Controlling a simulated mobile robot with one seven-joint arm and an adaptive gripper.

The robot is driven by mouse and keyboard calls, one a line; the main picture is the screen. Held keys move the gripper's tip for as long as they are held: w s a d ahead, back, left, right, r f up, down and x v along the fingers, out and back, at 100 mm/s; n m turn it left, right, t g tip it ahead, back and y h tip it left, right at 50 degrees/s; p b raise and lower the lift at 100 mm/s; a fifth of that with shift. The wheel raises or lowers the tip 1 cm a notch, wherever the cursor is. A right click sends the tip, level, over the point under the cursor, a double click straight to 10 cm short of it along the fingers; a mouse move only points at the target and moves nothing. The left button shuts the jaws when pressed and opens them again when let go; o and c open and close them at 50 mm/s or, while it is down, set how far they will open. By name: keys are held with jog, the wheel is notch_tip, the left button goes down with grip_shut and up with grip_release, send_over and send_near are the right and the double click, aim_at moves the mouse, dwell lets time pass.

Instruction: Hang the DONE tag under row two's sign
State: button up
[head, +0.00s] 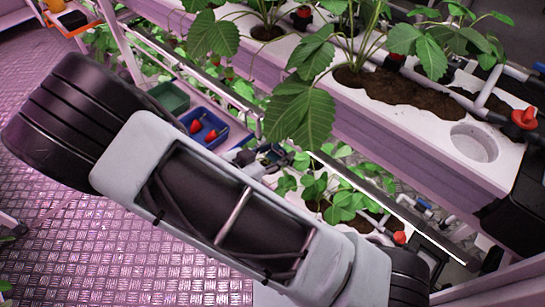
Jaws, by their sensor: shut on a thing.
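My own arm covers the middle and lower left of the head view. My gripper cannot be made out. Small dark grey parts show just above the arm link near the middle, but I cannot tell whether they belong to it or to plant fittings. No DONE tag and no row sign can be made out.
A white planter trough (474,144) with strawberry plants crosses the upper right, with a red valve (524,118) near its end. A blue tray (212,138) with red berries and a green tray (170,97) sit beyond my arm. The metal floor (95,235) at lower left is open.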

jog(key=shift+f+b+x, duration=0.25)
jog(key=shift+b+x, duration=0.4)
jog(key=shift+x, duration=0.55)
jog(key=shift+s+a, duration=0.1)
jog(key=o, duration=1.2)
jog(key=shift+o, duration=0.2)
